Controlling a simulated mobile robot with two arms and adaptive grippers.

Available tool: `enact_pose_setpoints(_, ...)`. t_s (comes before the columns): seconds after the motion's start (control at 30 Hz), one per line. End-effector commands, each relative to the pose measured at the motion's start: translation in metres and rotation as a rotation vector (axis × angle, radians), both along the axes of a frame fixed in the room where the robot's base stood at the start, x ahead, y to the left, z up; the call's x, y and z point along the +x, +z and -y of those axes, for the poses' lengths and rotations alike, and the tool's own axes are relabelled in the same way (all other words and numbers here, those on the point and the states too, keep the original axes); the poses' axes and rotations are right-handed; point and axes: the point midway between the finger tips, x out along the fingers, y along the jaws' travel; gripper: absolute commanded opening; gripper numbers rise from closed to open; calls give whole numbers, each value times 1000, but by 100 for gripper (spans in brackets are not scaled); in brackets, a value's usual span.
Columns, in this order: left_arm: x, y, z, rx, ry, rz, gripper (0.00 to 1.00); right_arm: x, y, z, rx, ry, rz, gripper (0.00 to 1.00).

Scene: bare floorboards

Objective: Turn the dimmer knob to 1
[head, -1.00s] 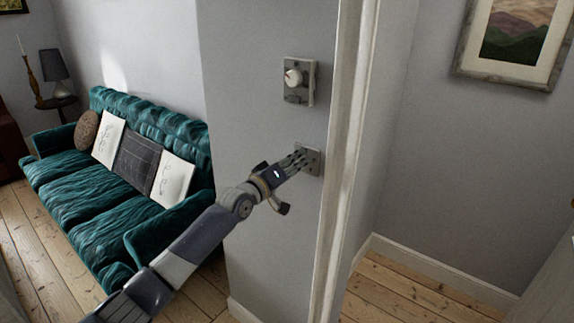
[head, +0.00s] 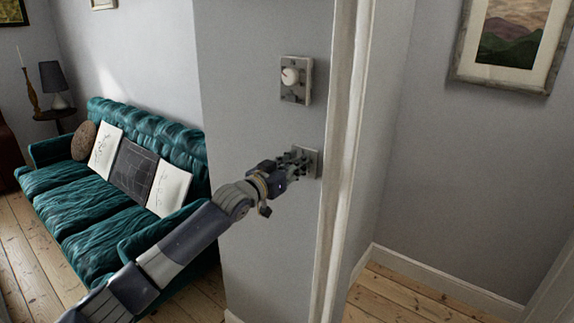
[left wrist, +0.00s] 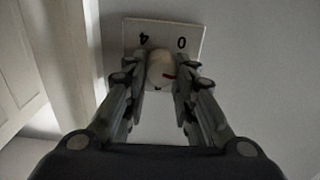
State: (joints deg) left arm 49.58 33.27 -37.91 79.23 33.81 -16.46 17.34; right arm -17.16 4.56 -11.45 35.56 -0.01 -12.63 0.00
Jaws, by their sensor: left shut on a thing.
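The dimmer knob (left wrist: 158,66) is round and whitish, with a red mark on its lower right side in the left wrist view. It sits on a pale wall plate (left wrist: 190,32) that bears a 4 and a 0. The plate also shows in the head view (head: 314,163), low on the narrow wall; the fingers hide the knob there. My left gripper (head: 299,160) is at the plate. In the left wrist view its fingers (left wrist: 163,84) are shut on the knob, one on each side. My right gripper is not in view.
A second wall control (head: 296,93) with a white dial is above the plate. A white door frame (head: 342,150) stands just right of it. A teal sofa (head: 90,210) is at the left. The floor (head: 400,300) beyond the doorway is clear.

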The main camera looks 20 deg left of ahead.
Motion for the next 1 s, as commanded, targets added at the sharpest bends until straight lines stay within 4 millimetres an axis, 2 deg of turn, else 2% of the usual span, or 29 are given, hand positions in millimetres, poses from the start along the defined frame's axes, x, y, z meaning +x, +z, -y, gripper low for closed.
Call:
enact_pose_setpoints(0.03, 0, -14, -2, 32, 5, -18, 1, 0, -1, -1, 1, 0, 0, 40)
enact_pose_setpoints(0.33, 0, -14, -3, 119, 5, 12, 1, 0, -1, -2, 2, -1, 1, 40)
enact_pose_setpoints(0.83, 0, -14, -3, 131, 6, 16, 1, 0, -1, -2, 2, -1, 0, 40)
enact_pose_setpoints(0.87, 0, -15, -3, 131, 6, 16, 32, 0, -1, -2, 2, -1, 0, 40)
enact_pose_setpoints(0.9, 0, -14, -3, 131, 6, 17, 41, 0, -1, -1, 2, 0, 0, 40)
enact_pose_setpoints(0.93, 0, -14, -3, 130, 5, 18, 45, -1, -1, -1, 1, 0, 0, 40)
enact_pose_setpoints(1.0, 0, -11, -2, 129, 5, 23, 45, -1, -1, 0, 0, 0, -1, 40)
